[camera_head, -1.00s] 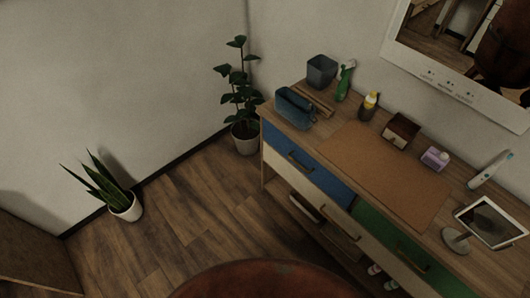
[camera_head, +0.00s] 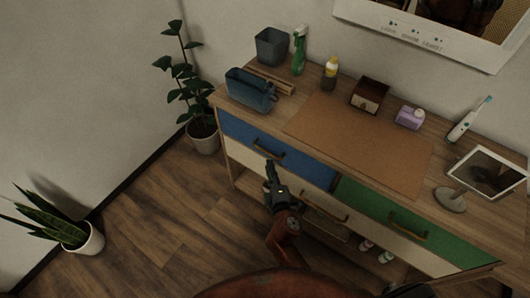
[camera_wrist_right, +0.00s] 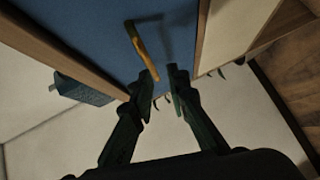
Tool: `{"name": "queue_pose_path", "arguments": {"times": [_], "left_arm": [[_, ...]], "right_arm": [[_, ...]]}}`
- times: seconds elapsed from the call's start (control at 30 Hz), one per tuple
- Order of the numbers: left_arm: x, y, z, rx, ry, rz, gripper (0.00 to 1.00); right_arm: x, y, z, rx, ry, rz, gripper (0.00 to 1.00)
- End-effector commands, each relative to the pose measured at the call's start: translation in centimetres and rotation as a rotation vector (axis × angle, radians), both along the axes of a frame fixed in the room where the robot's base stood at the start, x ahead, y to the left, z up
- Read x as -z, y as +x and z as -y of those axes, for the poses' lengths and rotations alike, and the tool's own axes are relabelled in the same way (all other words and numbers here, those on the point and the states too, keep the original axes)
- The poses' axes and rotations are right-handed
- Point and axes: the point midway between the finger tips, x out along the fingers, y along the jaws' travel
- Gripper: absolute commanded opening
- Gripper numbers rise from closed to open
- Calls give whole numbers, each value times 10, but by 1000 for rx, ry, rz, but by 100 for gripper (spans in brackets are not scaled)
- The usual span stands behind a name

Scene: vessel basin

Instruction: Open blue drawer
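The blue drawer (camera_head: 240,133) is the upper left drawer of a wooden cabinet, and its front looks flush. Its brass bar handle (camera_head: 269,149) sits at the middle of the front. In the right wrist view the handle (camera_wrist_right: 147,55) stands against the blue front (camera_wrist_right: 100,30). My right gripper (camera_head: 271,167) is just below and in front of the handle. In the right wrist view its two fingers (camera_wrist_right: 162,73) are apart with nothing between them, and the handle's lower end is close to one fingertip. Contact is not clear. My left gripper is not in view.
A green drawer (camera_head: 420,227) is to the right, and pale drawers are below. The cabinet top bears a blue case (camera_head: 250,90), a dark bin (camera_head: 271,47), bottles and a tablet (camera_head: 488,172). Potted plants (camera_head: 203,138) stand left. Floor (camera_head: 165,220) before the cabinet is clear.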

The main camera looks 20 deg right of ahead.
Motion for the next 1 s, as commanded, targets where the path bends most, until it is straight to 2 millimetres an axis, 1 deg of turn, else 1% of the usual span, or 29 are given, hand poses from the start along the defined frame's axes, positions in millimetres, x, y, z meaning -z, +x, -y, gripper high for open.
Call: {"name": "queue_pose_path", "arguments": {"times": [0.03,0.07,0.17,0.4,0.5,0.6,0.73,0.93,0.97,1.0], "left_arm": [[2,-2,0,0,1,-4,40],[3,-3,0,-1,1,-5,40],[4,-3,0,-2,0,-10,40],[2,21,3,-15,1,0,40],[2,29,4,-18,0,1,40],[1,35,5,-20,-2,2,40],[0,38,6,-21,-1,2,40],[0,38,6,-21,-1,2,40],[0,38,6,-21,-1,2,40],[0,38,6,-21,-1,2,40]], "right_arm": [[-7,3,0,1,-9,16,15],[-11,5,0,2,-13,22,15],[-12,15,1,2,-19,28,15],[-6,53,6,3,-18,26,15],[-3,65,7,3,-16,25,15],[-2,73,8,3,-16,25,15],[-1,77,9,3,-15,23,15],[-2,77,9,3,-14,24,15],[-2,77,9,3,-14,24,15],[-2,77,9,3,-14,24,12]]}}
